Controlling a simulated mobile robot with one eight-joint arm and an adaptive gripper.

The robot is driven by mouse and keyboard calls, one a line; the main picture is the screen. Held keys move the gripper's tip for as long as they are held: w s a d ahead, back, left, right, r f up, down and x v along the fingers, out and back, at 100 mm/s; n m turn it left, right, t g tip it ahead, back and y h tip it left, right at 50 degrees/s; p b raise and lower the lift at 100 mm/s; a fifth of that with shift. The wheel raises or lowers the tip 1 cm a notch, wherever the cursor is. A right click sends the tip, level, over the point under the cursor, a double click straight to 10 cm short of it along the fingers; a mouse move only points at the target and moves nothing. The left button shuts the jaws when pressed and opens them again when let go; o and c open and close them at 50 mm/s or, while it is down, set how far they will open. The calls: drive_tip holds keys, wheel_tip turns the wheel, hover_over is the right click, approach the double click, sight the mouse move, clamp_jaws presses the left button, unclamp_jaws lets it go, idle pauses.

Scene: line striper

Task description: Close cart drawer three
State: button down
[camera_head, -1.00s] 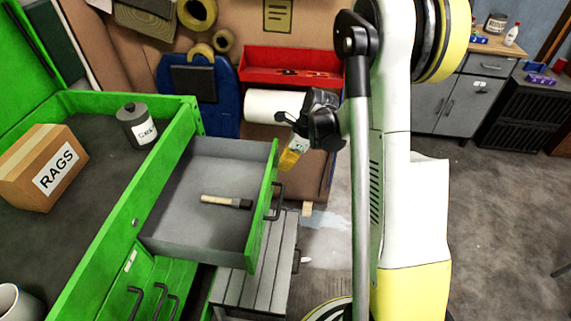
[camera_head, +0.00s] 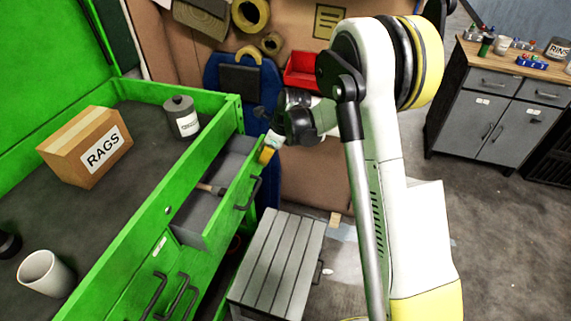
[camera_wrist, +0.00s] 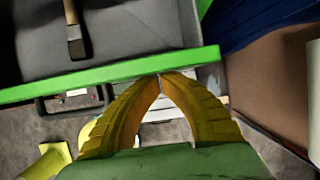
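The green cart has an open top drawer with a grey inside (camera_head: 237,160) and a green front (camera_head: 232,193) with a dark handle. It stands partly out, and a brush (camera_head: 211,189) lies in it. I cannot read which number it bears. My gripper (camera_head: 266,157) is at the outer side of the drawer front, near its far end. In the wrist view its yellow fingertips (camera_wrist: 160,77) meet with nothing seen between them, against or very near the green drawer front (camera_wrist: 110,74). The brush (camera_wrist: 75,35) shows inside the drawer there. Exact contact is hard to tell.
On the cart top stand a RAGS box (camera_head: 86,148), a grey canister (camera_head: 181,117) and a white cup (camera_head: 45,273). A grey slatted step stool (camera_head: 279,265) stands on the floor before the cart. A grey cabinet (camera_head: 490,110) is at the far right.

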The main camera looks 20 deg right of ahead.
drive_tip(key=shift+w+a, duration=0.8)
drive_tip(key=shift+a, duration=0.25)
drive_tip(key=shift+w+a, duration=0.8)
drive_tip(key=shift+a, duration=0.25)
